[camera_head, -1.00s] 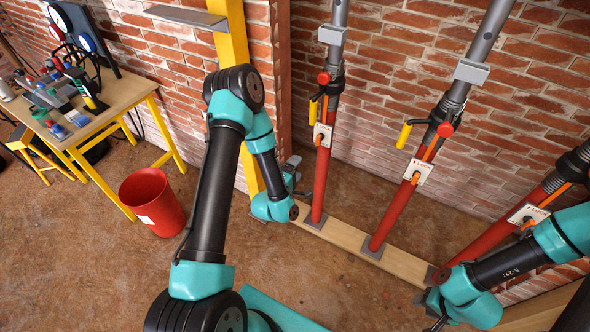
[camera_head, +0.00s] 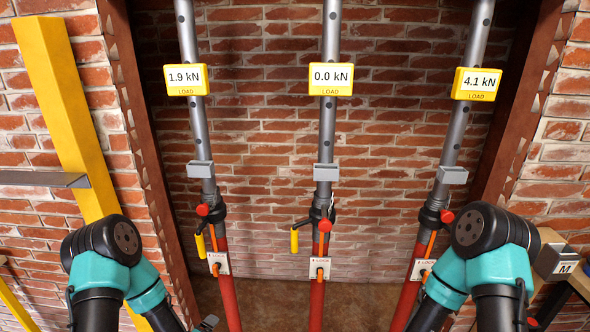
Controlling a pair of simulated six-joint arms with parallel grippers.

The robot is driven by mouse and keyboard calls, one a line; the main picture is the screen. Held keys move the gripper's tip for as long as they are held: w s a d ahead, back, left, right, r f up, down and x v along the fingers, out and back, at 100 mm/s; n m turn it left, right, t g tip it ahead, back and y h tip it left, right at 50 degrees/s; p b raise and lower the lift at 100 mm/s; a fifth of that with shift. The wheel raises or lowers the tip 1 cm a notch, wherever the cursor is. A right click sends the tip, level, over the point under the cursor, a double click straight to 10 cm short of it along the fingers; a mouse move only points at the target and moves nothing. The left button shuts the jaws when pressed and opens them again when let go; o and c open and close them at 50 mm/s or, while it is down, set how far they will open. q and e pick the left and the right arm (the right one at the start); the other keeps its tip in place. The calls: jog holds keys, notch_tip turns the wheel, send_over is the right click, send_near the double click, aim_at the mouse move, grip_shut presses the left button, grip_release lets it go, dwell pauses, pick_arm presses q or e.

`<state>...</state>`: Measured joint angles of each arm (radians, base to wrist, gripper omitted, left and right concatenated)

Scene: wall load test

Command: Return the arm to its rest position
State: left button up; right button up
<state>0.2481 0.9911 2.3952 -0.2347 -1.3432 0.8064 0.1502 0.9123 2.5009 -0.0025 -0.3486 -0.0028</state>
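My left arm (camera_head: 105,250) stands at the lower left in the head view, its dark and teal elbow raised and its forearm running down out of the picture. My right arm (camera_head: 490,250) stands at the lower right in a similar folded pose, with its elbow up and its forearm pointing down. The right forearm overlaps the lower part of the right prop (camera_head: 408,300). The left prop (camera_head: 228,300) and middle prop (camera_head: 317,300) stand between the arms.
Load displays read 1.9 kN (camera_head: 185,79), 0.0 kN (camera_head: 331,79) and 4.1 kN (camera_head: 476,83). A yellow upright (camera_head: 60,110) and grey shelf (camera_head: 40,179) are at left. A grey block marked M (camera_head: 558,262) is on a bench at right.

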pick_arm(q)
jog(key=s+d+f+m+g, duration=0.2)
jog(key=s+m+g, duration=0.3)
jog(key=s, duration=0.3)
jog(key=s+d+f+m+g+h, duration=0.1)
jog(key=s+d+f+m+g, duration=0.1)
jog(key=s+m+g, duration=0.3)
jog(key=s+d+g, duration=0.1)
jog(key=s+g, duration=0.1)
jog(key=s, duration=0.2)
jog(key=shift+s+d+f+m+h, duration=0.2)
jog(key=shift+s+d+m+h, duration=0.05)
jog(key=shift+m+h, duration=0.05)
dwell(0.3)
